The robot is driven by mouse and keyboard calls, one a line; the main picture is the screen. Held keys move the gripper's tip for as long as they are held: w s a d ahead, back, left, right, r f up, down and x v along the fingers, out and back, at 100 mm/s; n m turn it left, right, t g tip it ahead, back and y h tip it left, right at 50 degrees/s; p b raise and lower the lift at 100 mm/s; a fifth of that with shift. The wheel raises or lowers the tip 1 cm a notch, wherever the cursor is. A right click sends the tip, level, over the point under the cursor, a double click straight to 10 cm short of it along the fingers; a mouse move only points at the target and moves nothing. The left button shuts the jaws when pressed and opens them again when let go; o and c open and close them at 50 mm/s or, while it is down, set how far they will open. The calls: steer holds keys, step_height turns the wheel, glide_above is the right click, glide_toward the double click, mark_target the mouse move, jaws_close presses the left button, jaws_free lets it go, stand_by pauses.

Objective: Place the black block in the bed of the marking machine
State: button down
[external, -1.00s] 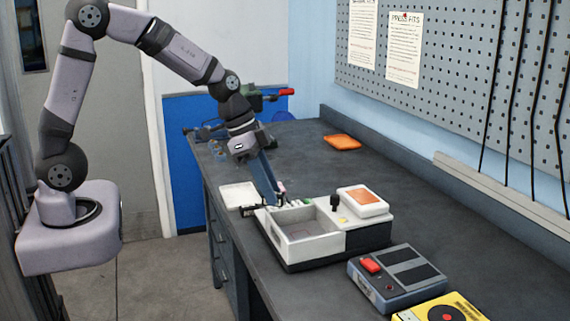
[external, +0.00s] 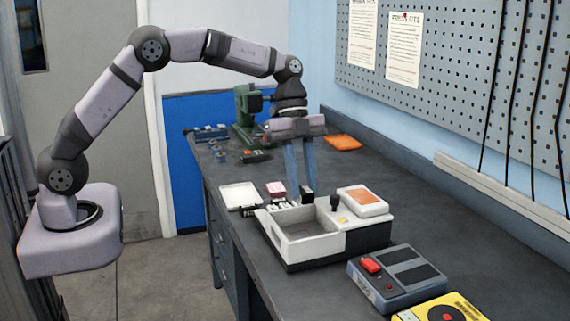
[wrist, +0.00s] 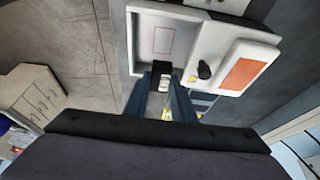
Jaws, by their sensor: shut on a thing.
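The marking machine (external: 352,237) is a white and dark unit on the bench with a recessed open bed (external: 300,232) at its left side. In the wrist view the bed (wrist: 142,48) is empty and its floor carries a red rectangle outline. My gripper (external: 300,190) points down over the machine's far edge, shut on the small black block (external: 307,195). In the wrist view the block (wrist: 162,67) sits between the fingertips, near the bed's edge and outside the red outline. The block's exact height above the machine cannot be told.
A pink block (external: 276,188) and small pale pieces lie behind the machine, near a white tray (external: 240,195). An orange pad (external: 364,199) and a black knob (wrist: 204,70) are on the machine's right. A grey box with a red button (external: 396,277) stands in front.

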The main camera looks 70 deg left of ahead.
steer(key=p, duration=0.3)
glide_above(302, 236)
steer(key=shift+f, duration=4.95)
steer(key=shift+f, duration=0.2)
steer(key=c, duration=1.5)
jaws_free()
steer(key=shift+r, duration=0.15)
steer(key=b+v, duration=0.3)
steer(key=v, duration=0.9)
steer(key=shift+r+b, duration=0.1)
steer(key=shift+b, duration=0.3)
steer(key=shift+s, duration=0.1)
